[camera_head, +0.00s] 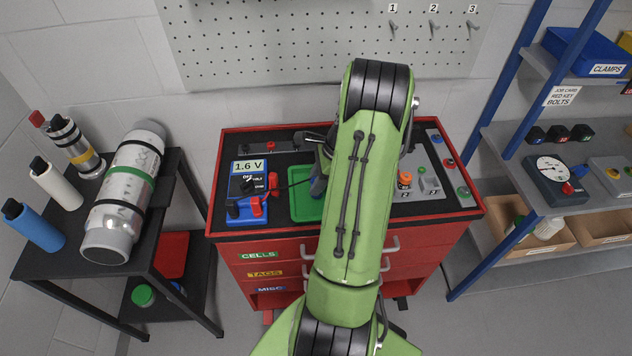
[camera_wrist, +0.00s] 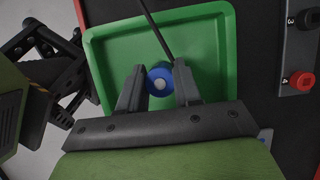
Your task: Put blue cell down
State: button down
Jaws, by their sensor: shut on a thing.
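The blue cell (camera_wrist: 160,80) shows end-on in the wrist view, a round blue body with a pale centre. My gripper (camera_wrist: 160,88) is shut on it, one finger on each side. The cell is over the green tray (camera_wrist: 215,60); I cannot tell whether it touches the tray floor. In the head view the green tray (camera_head: 303,204) lies on the red tool cart, partly hidden by my arm. The cell itself is hidden there.
A blue meter (camera_head: 248,190) reading 1.6 V stands left of the tray, and a dark cable crosses the tray. A grey panel with buttons (camera_head: 425,180) lies right of my arm. The cart (camera_head: 220,170) has a raised red rim.

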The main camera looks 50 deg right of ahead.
jog(key=c, duration=0.8)
grip_release()
